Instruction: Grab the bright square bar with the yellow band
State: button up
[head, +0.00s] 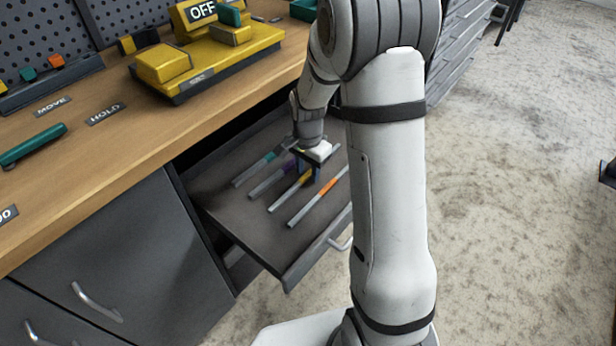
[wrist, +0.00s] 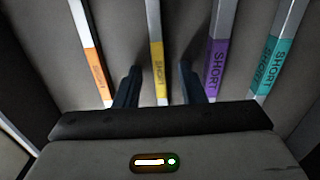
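The bright square bar with the yellow band (head: 286,195) lies in the open drawer, between the purple-banded and orange-banded bars. In the wrist view the yellow-banded bar (wrist: 156,55) runs between my two fingers, with a gap on each side. My gripper (head: 309,172) is over the drawer; in the wrist view its fingers (wrist: 160,82) are apart and empty. The yellow band reads SHORT. In the head view my gripper hides the bar's far part. I cannot tell how high the fingertips are above the drawer floor.
Beside it lie an orange-banded bar (wrist: 97,68), a purple-banded bar (wrist: 216,60) and a teal-banded bar (wrist: 270,62); the purple one is close to my right finger. The wooden bench top (head: 150,140) overhangs the drawer (head: 250,225) at the back.

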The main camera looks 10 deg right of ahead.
jog(key=shift+r, duration=0.1)
jog(key=shift+c, duration=0.6)
grip_shut()
